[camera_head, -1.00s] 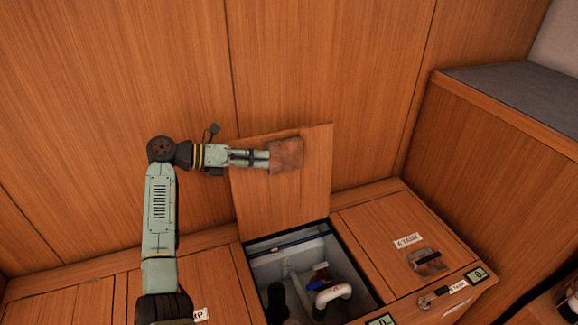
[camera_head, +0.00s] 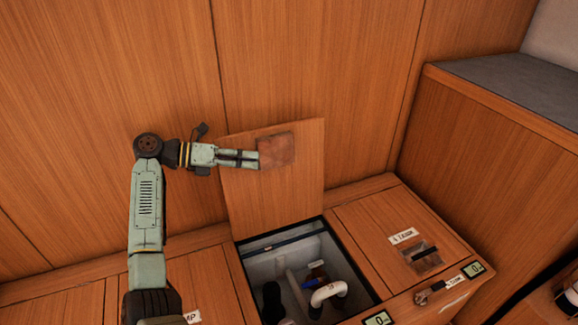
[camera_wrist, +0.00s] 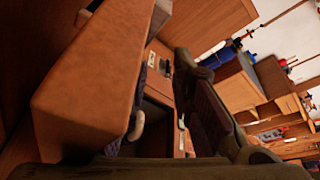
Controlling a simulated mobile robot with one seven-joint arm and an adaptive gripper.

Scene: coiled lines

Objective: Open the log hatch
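A wooden hatch lid (camera_head: 284,200) stands raised, nearly upright against the panelled wall, over an open square compartment (camera_head: 258,243). No label reading "log" is legible on it. The other finger is mostly hidden. I cannot tell whether the fingertips touch the block.
A white pipe (camera_head: 328,292) and dark fittings show inside the compartment. A closed labelled hatch (camera_head: 375,226) with a brown recessed pull lies to the right. A higher wooden cabinet (camera_head: 490,145) with a grey top stands at the far right. Wall panels close off the back.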

